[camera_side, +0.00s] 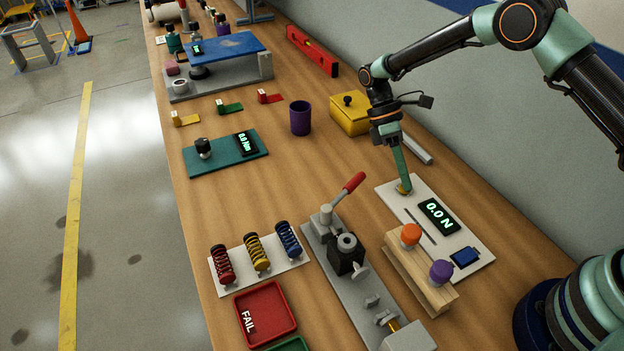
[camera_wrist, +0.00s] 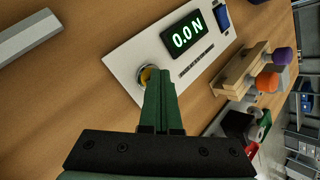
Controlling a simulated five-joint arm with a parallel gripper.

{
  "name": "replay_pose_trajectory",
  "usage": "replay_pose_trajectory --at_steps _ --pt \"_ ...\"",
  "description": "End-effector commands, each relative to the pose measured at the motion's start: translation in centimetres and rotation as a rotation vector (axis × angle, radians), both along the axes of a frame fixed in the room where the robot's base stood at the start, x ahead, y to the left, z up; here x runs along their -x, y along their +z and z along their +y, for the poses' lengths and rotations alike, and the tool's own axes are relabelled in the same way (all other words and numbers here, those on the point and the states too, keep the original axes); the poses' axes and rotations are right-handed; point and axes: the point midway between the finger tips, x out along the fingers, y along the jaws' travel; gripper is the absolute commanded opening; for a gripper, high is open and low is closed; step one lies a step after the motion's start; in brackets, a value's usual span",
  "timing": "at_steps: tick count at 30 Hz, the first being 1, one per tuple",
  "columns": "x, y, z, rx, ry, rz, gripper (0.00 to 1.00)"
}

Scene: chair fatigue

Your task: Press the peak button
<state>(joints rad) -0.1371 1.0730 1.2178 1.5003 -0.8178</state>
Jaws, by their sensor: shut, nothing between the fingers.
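A white panel (camera_side: 467,232) lies on the bench with a lit display (camera_side: 438,215) reading 0.0 N. A round yellow button in a metal ring (camera_wrist: 145,74) sits at one end of the panel; I cannot read a label naming it the peak button. A blue square (camera_side: 466,257) is at the panel's other end. My gripper (camera_side: 404,188) points down with its green fingers shut and empty, the tips at the yellow button. In the wrist view the fingertips (camera_wrist: 161,74) cover part of the button. I cannot tell whether they touch it.
A wooden block with orange and purple knobs (camera_side: 420,275) stands beside the panel. A grey lever fixture (camera_side: 345,255) is left of it. A yellow box (camera_side: 350,118) and a grey bar (camera_side: 417,149) lie behind my gripper. The bench left of the panel's far end is clear.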

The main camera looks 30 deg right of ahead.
Motion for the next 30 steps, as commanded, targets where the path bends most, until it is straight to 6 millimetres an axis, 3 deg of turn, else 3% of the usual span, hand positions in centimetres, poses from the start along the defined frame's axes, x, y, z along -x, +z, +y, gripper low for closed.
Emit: replay_pose_trajectory --at_steps 12,22,30 --pt "0.0 1.5 0.0 0.0 0.0 0.0 0.0" --pt "0.0 1.7 0.0 0.0 0.0 0.0 0.0" --pt "0.0 3.9 0.0 0.0 0.0 -0.001 0.0"
